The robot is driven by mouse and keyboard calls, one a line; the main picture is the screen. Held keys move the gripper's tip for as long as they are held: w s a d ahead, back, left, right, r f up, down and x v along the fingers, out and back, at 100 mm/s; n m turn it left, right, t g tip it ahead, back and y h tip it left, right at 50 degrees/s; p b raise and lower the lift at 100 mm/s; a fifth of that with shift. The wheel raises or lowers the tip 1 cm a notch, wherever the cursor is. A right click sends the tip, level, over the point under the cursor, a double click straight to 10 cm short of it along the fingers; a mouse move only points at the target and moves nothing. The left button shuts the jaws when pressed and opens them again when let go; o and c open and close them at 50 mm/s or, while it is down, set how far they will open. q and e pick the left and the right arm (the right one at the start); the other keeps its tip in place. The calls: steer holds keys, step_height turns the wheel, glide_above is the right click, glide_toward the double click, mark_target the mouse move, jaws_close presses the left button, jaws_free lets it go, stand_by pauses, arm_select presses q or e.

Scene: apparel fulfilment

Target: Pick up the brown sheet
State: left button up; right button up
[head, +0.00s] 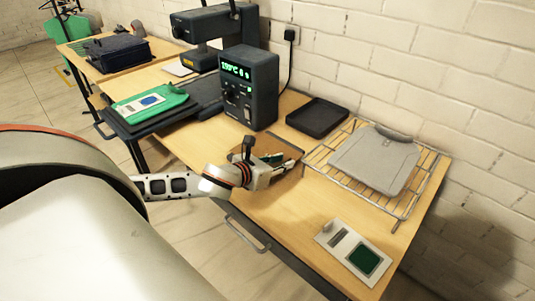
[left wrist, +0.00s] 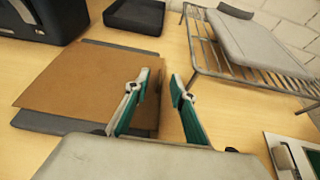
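The brown sheet (left wrist: 75,82) lies flat on a dark grey tray or plate (left wrist: 55,123) on the wooden table in the left wrist view. In the head view the sheet (head: 286,182) is mostly hidden behind my left gripper. My left gripper (head: 283,160) reaches in over the sheet at the table's middle. My right gripper is not in view.
A black heat controller (head: 249,88) and press (head: 215,35) stand behind. A green folded garment (head: 150,103) lies left.

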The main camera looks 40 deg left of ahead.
arm_select(q)
steer(key=shift+x, duration=1.3)
jaws_close()
steer(key=shift+r, duration=0.15)
